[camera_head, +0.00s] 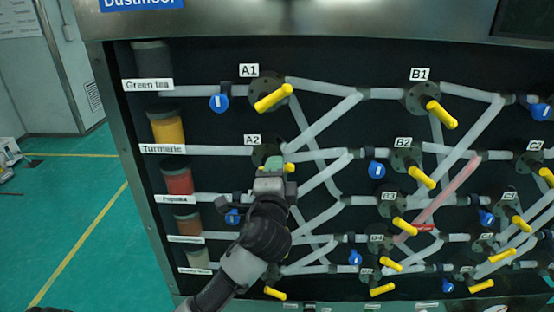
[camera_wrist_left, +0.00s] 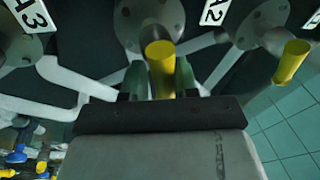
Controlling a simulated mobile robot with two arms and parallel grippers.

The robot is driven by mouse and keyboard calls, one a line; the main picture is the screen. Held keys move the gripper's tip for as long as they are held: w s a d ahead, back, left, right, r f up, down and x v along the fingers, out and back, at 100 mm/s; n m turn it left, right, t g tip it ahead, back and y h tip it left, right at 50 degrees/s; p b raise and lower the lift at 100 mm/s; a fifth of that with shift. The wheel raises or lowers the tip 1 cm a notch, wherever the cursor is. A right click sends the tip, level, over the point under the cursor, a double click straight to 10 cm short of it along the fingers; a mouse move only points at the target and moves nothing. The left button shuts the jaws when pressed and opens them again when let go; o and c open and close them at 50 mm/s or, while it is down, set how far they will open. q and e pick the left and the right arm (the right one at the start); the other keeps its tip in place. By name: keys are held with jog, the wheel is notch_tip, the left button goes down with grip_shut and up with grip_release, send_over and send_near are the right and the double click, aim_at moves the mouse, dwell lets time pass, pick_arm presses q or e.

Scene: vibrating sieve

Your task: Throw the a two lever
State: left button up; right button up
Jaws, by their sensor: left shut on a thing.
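The A2 lever, a yellow handle on a dark round valve, shows as a small yellow part (camera_head: 290,168) beside my left gripper (camera_head: 268,170) in the head view. The A2 label (camera_head: 252,140) is just above left of it. In the left wrist view the yellow lever (camera_wrist_left: 161,52) stands between the two greenish fingers of my left gripper (camera_wrist_left: 160,80), which is shut on it. The A2 label (camera_wrist_left: 213,11) is right of that valve. My gripper and wrist hide much of the A2 valve in the head view. My right gripper is not in view.
The A1 lever (camera_head: 273,97) is just above, and the B2 lever (camera_head: 424,177) is to the right. Pale pipes and blue-handled valves (camera_head: 219,103) surround them. Labelled containers, such as Turmeric (camera_head: 168,128), line the left. Open green floor (camera_head: 75,200) lies left of the panel.

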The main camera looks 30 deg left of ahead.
pick_arm(q)
jog(key=m+p, duration=0.1)
jog(key=m, duration=0.1)
jog(key=m+h+p, duration=0.1)
jog(key=m+p, duration=0.3)
jog(key=shift+a+r+m+h, duration=0.25)
jog(key=shift+m+h, duration=0.05)
jog(key=shift+h, duration=0.1)
jog(key=shift+s+a+f+m+h+p, duration=0.1)
jog(key=shift+f+m+h+p, duration=0.2)
jog(key=shift+m+p, duration=0.75)
jog(key=shift+s+a+f+m+h+p, duration=0.1)
jog(key=shift+f+m+h+p, duration=0.15)
jog(key=shift+m+p, duration=0.75)
jog(key=o, duration=0.7)
jog(key=shift+w+d, duration=0.1)
jog(key=shift+o, duration=0.2)
jog(key=shift+d+f, duration=0.1)
jog(key=shift+f, duration=0.05)
jog(key=shift+f, duration=0.15)
jog(key=b+v, duration=0.4)
jog(key=v, duration=0.7)
